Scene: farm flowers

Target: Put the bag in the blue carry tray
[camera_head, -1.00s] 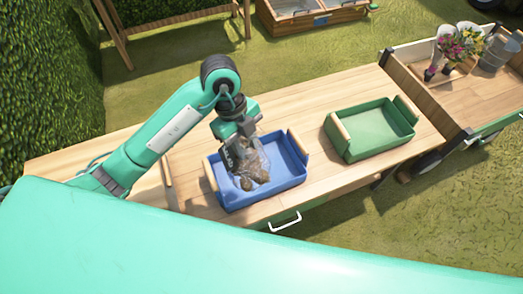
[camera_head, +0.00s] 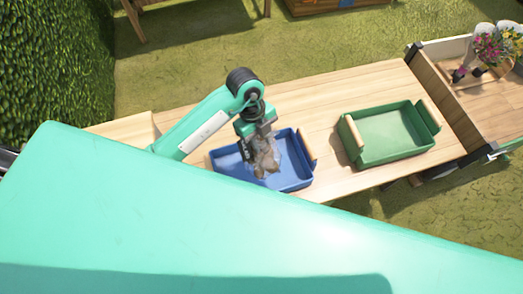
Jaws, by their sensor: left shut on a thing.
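A clear bag with brown contents (camera_head: 265,160) hangs from my left gripper (camera_head: 256,140), which is shut on it. The bag is over or inside the blue carry tray (camera_head: 302,178); I cannot tell whether it touches the tray's floor. The blue tray has wooden handles and stands on the wooden table, its front left part hidden behind my own teal body. My right gripper is not in view.
A green carry tray (camera_head: 388,134), empty, stands to the right on the table (camera_head: 320,100). A cart (camera_head: 490,95) with flowers in pots (camera_head: 487,48) is at the far right. A hedge (camera_head: 50,70) borders the left.

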